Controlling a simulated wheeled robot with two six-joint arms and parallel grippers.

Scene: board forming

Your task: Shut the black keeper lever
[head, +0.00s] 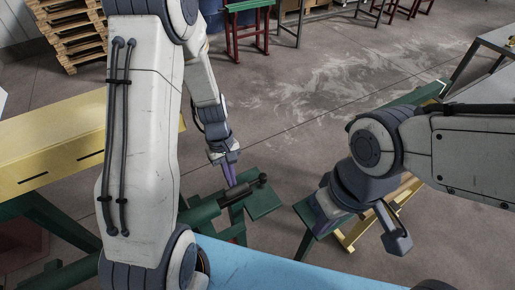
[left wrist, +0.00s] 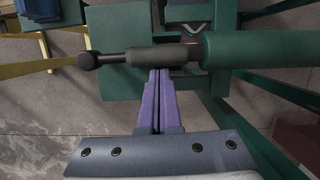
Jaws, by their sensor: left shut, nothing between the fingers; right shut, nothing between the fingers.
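The black keeper lever (head: 238,194) lies along the end of a green cylinder (head: 198,214) on a green stand. Its round knob (head: 263,178) points to the right in the head view. In the left wrist view the lever (left wrist: 160,54) runs across the picture, its knob (left wrist: 88,61) at left and the green cylinder (left wrist: 262,51) at right. My left gripper (head: 232,184) is shut and empty, its purple fingertips (left wrist: 160,73) right at the lever's edge; I cannot tell whether they touch. My right gripper (head: 324,211) is shut, partly hidden by its wrist, away from the lever.
A green plate (head: 262,203) lies under the knob. A yellow beam (head: 60,138) is at left, and a blue surface (head: 270,268) is at the front. A green and yellow stand (head: 350,236) is near my right arm. Open floor lies beyond.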

